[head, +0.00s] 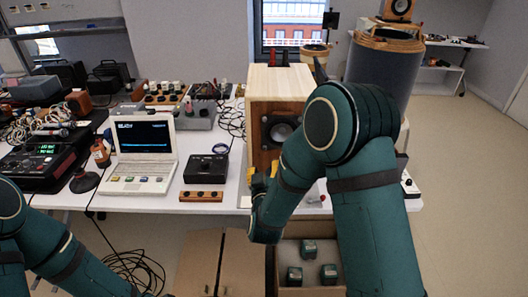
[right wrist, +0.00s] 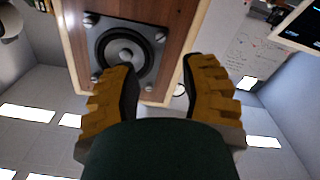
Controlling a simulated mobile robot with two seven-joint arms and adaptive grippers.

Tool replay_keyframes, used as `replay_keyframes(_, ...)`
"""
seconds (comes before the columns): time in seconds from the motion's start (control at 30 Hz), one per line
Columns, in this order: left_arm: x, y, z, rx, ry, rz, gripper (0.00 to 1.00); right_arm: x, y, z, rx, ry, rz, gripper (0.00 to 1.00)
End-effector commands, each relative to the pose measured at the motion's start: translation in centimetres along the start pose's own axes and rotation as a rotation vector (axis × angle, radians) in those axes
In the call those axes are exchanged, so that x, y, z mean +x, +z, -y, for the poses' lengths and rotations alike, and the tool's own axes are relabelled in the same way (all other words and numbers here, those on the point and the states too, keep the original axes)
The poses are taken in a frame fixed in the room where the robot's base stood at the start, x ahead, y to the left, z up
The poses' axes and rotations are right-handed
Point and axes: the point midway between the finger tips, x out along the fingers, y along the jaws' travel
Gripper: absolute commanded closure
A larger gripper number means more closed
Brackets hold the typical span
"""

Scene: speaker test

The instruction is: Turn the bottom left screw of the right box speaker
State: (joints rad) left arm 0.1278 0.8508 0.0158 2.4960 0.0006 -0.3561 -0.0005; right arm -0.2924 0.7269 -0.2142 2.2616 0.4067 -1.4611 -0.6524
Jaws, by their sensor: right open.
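One wooden box speaker (head: 279,82) with a pale top stands on the table's right part; my right arm hides its right side. In the right wrist view the speaker (right wrist: 167,75) shows a grey cone on a dark plate with corner screws. That view looks upside down, with ceiling lights low, so the screw at the plate's upper right (right wrist: 160,38) appears to be the bottom left one. My right gripper (right wrist: 158,65) is open and empty before the speaker front, its fingers apart; its yellow fingers show in the head view (head: 261,181). My left gripper is out of view.
A laptop (head: 146,140), a black control box (head: 205,169) and a wooden strip with knobs (head: 201,196) stand left of the speaker on the white table (head: 222,208). A grey cylinder (head: 383,70) stands behind my right arm. An open carton (head: 309,293) holds green items below.

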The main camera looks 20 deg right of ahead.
Motion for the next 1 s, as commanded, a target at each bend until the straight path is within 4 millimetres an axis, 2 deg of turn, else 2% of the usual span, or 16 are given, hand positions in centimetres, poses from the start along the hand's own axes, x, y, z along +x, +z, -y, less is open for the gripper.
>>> replay_keyframes(0.1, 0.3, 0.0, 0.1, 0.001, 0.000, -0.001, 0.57, 2.5, 0.1, -0.1, 0.001, 0.004, -0.001, 0.57)
replay_keyframes(0.3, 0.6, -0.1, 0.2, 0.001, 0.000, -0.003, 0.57, 6.3, 0.1, 0.0, 0.001, 0.002, 0.000, 0.57)
replay_keyframes(0.5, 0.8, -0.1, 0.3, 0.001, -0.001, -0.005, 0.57, 8.8, 0.1, 0.0, 0.000, 0.000, 0.001, 0.57)
replay_keyframes(0.7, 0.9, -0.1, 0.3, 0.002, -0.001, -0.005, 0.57, 9.7, 0.1, 0.0, 0.000, -0.001, 0.001, 0.57)
replay_keyframes(0.97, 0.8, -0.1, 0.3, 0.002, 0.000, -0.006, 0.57, 9.7, 0.1, 0.0, 0.000, -0.002, 0.001, 0.57)
replay_keyframes(1.0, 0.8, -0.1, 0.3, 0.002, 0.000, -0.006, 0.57, 9.7, 0.1, 0.0, 0.000, -0.002, 0.001, 0.71)
